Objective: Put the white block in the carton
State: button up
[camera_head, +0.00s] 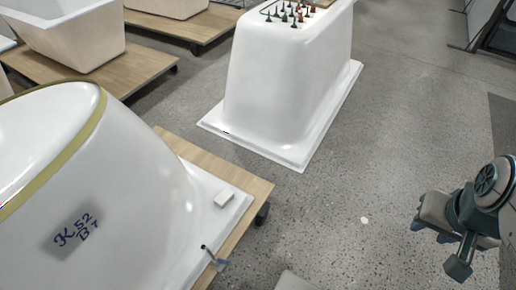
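A small white block (224,197) lies on the flat white rim of the upturned tub at left, near that rim's right edge. My gripper (447,240) hangs over the grey floor at the right, well apart from the block. Nothing shows in its grasp, but the angle does not let me tell whether its fingers are open or shut. I cannot make out a carton in this view.
The tub (130,170) with handwritten marks rests on a wheeled wooden platform (262,190). A second upturned tub (275,90) stands on the floor, with several small chess-like pieces (290,14) on top. More tubs are at upper left. The floor (370,150) between is mostly clear.

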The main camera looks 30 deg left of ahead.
aim_at(227, 196)
jog(key=u, duration=0.45)
jog(key=i, duration=1)
jog(key=u, duration=1.3)
jog(key=i, duration=0.5)
jog(key=u, duration=0.45)
